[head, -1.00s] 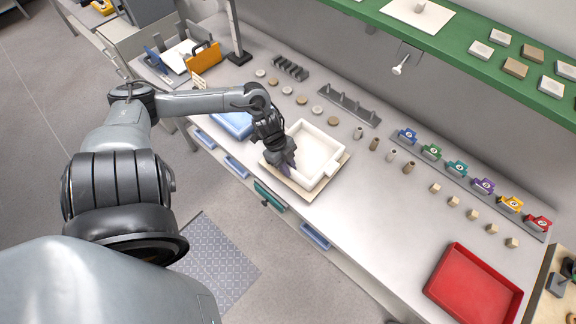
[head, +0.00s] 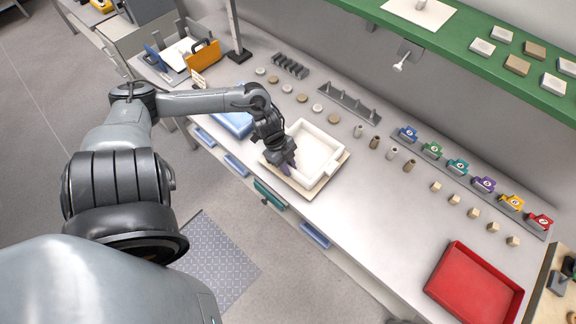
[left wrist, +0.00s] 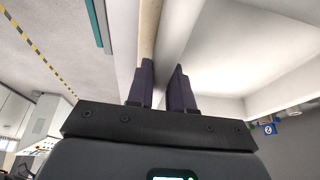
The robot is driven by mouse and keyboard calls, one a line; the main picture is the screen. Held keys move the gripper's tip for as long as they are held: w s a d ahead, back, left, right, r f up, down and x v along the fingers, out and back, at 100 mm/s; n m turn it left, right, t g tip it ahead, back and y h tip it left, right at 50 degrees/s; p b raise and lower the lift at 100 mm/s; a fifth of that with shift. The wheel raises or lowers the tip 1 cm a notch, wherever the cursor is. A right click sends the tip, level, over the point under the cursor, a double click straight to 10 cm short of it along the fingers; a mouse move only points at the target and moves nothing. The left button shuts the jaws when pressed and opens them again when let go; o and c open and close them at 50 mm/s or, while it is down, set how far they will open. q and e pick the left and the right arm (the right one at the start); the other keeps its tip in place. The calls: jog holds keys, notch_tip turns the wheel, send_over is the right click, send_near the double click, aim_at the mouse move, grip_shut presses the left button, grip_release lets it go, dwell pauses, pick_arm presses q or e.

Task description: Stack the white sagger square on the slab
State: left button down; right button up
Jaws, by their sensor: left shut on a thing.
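The white sagger (head: 316,150) is a square, open-topped box with low walls, in the middle of the bench in the head view. It is over the beige slab (head: 308,193), whose edge shows in front of it and at its right. I cannot tell whether it rests flat on the slab. My left gripper (head: 288,168) is shut on the sagger's near-left wall. In the left wrist view the dark fingers (left wrist: 163,85) stand on either side of the white wall (left wrist: 175,35), with the sagger's inside at right. My right gripper is not in view.
A blue tray (head: 234,124) lies left of the slab. Small round pieces (head: 302,98) and a dark pegged rack (head: 349,104) stand behind. Small vials (head: 392,153) and coloured blocks (head: 459,167) are at right, with a red tray (head: 474,286). A green shelf (head: 480,50) hangs above.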

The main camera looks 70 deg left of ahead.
pick_arm(q)
jog(key=shift+w, duration=0.1)
jog(key=c, duration=0.9)
grip_release()
jog(key=p+v, duration=0.3)
jog(key=v, duration=0.6)
jog(key=shift+r, duration=0.2)
jog(key=shift+s+a+r, duration=0.2)
jog(key=shift+s+r, duration=0.05)
jog(key=shift+r, duration=0.4)
